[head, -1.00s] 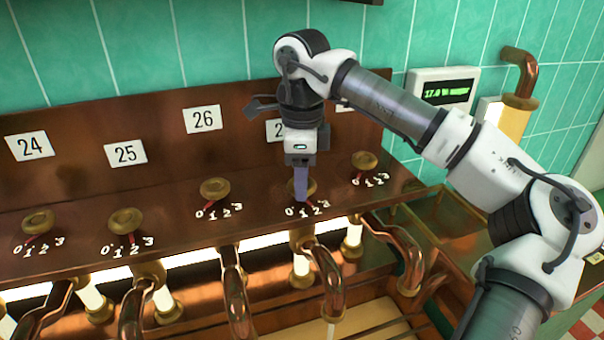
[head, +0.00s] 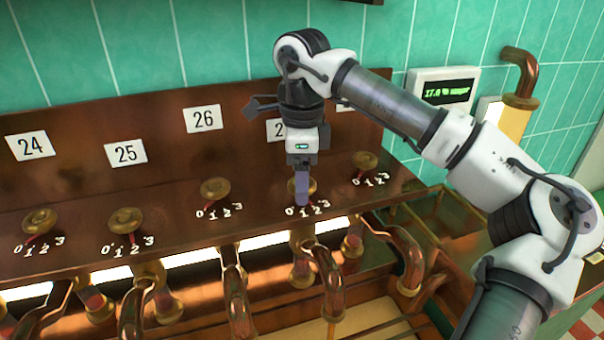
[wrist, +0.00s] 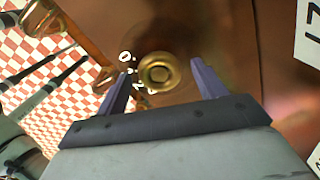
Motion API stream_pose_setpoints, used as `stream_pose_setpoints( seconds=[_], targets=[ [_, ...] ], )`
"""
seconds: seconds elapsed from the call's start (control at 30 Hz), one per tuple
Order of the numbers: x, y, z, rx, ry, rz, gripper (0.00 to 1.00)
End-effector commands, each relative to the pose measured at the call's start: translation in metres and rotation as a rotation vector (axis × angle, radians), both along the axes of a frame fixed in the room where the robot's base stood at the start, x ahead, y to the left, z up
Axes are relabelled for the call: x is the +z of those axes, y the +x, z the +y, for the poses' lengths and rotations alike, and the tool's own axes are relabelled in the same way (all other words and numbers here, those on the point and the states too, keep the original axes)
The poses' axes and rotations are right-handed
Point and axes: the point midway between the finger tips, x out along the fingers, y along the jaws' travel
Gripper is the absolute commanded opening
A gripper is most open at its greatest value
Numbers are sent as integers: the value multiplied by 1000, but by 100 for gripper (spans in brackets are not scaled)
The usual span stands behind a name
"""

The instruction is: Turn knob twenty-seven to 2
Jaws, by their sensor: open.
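Knob twenty-seven, a round brass knob, shows in the head view (head: 291,187) on the copper panel, partly behind my fingers. It also shows in the wrist view (wrist: 158,73). White digits run around its front; its pointer is mostly hidden, so I cannot tell its setting. Its number plate (head: 274,130) is partly covered by my wrist in the head view and shows cut off at the right edge of the wrist view (wrist: 309,35). My gripper (head: 302,198) is at the knob with its fingers apart, one on each side of it in the wrist view (wrist: 163,71). Contact is unclear.
Similar knobs sit to the left, below plates 24 (head: 31,146), 25 (head: 125,153) and 26 (head: 204,118). Another knob (head: 365,161) is close on the right. Copper pipes (head: 235,300) curve below the panel. A display (head: 443,88) hangs on the tiled wall.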

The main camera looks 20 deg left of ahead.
Motion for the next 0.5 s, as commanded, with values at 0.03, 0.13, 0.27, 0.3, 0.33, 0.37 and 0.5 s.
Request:
stream_pose_setpoints(
  seconds=[0.03, 0.13, 0.27, 0.3, 0.33, 0.37, 0.5],
  targets=[
    [0, 0, 0, 0, 0, 0, 70],
    [3, 0, 0, -1, -1, 0, 70],
    [19, 0, 0, -1, 0, -2, 70],
    [25, 0, 0, -1, 0, -3, 70],
    [31, 0, 0, -1, 0, -3, 70],
    [37, 0, 0, -1, 0, -3, 70],
    [59, 0, 1, -1, 1, -2, 70]
  ],
)
